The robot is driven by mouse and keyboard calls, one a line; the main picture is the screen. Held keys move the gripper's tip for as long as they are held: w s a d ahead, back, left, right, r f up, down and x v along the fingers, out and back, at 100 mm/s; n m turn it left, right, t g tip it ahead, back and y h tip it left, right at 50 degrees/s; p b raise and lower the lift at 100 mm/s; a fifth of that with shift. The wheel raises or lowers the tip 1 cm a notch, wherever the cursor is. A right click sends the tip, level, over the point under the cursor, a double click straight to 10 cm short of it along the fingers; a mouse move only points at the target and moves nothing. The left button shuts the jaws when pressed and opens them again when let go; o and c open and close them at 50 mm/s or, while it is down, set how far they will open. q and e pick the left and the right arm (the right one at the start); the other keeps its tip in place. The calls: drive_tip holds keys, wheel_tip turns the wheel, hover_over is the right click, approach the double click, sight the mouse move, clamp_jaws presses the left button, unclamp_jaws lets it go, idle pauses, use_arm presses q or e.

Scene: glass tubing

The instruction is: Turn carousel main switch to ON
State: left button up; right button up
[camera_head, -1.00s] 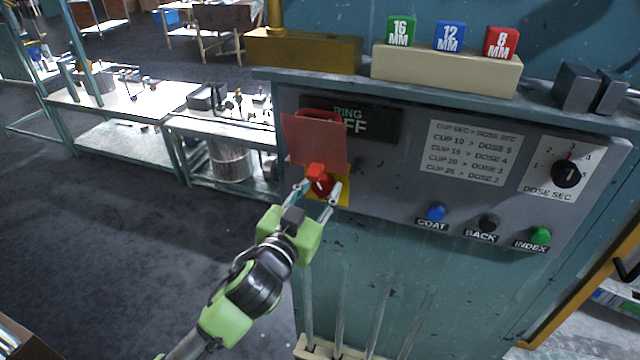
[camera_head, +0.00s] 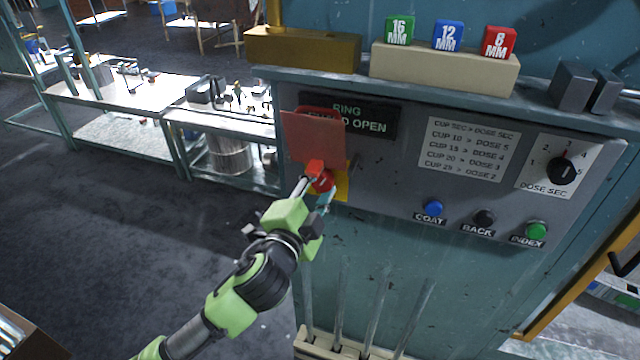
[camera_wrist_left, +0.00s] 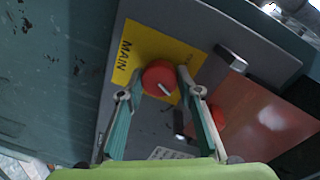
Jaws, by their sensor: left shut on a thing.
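The main switch is a red round knob (camera_head: 324,182) on a yellow plate (camera_head: 341,188) at the left of the grey control panel. In the left wrist view the knob (camera_wrist_left: 158,76) has a white pointer line, and the plate (camera_wrist_left: 135,50) reads MAIN. My left gripper (camera_head: 317,190) is shut on the knob, one finger on each side, and is rolled over in the head view. The display (camera_head: 372,124) is lit and shows RING and a partly hidden line ending in OPEN. My right gripper is not in view.
Blue (camera_head: 433,208), black (camera_head: 484,218) and green (camera_head: 537,230) buttons and a DOSE SEC dial (camera_head: 563,171) lie to the right. Several rods (camera_head: 375,310) stand below the panel.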

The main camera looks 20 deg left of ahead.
use_arm(q)
drive_tip(key=shift+m, duration=1.6)
drive_tip(key=shift+f, duration=0.1)
drive_tip(key=o, duration=1.1)
drive_tip(key=shift+c, duration=0.2)
drive_tip(key=shift+o, duration=0.2)
drive_tip(key=shift+d, duration=0.1)
